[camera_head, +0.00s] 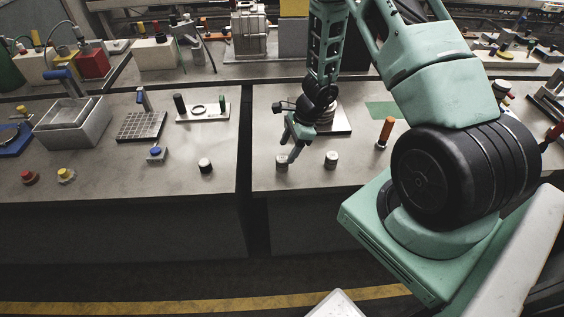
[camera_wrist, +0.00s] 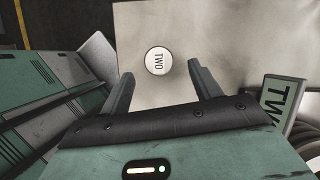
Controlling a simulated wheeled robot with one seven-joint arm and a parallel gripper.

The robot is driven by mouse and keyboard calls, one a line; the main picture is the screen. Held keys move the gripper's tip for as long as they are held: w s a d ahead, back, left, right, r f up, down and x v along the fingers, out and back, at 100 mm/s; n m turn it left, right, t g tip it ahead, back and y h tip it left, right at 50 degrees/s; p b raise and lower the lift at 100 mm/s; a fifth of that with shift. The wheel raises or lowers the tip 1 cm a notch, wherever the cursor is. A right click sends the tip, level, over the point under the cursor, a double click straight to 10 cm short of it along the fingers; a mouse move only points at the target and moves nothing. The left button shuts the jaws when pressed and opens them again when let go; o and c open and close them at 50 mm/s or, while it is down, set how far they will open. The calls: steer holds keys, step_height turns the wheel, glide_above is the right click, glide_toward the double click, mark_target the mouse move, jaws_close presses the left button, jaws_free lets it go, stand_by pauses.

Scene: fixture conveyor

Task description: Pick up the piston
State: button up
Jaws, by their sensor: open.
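A short dark cylinder with a pale round top, which looks like the piston (camera_head: 282,163), stands upright on the right-hand table, just below my gripper (camera_head: 290,148). In the wrist view a white disc top marked "TWO" (camera_wrist: 157,61) shows between and slightly beyond the fingertips of my gripper (camera_wrist: 160,70). My gripper is open, with nothing between its fingers. A similar pale-topped cylinder (camera_head: 331,159) stands to the right, and another (camera_head: 205,166) stands on the left-hand table. I cannot tell for certain which one is the piston.
A round stacked part on a plate (camera_head: 340,127) stands behind my gripper. An orange-brown handle (camera_head: 385,133) stands to the right. A green plate lettered "TW" (camera_wrist: 284,97) shows at the right of the wrist view. The table's front strip is mostly clear.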

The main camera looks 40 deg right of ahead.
mark_target(283, 158)
steer(key=shift+p+x, duration=1.15)
steer(key=shift+x, duration=1.5)
steer(key=c, duration=1.4)
steer(key=shift+o, duration=0.2)
steer(key=shift+r, duration=0.1)
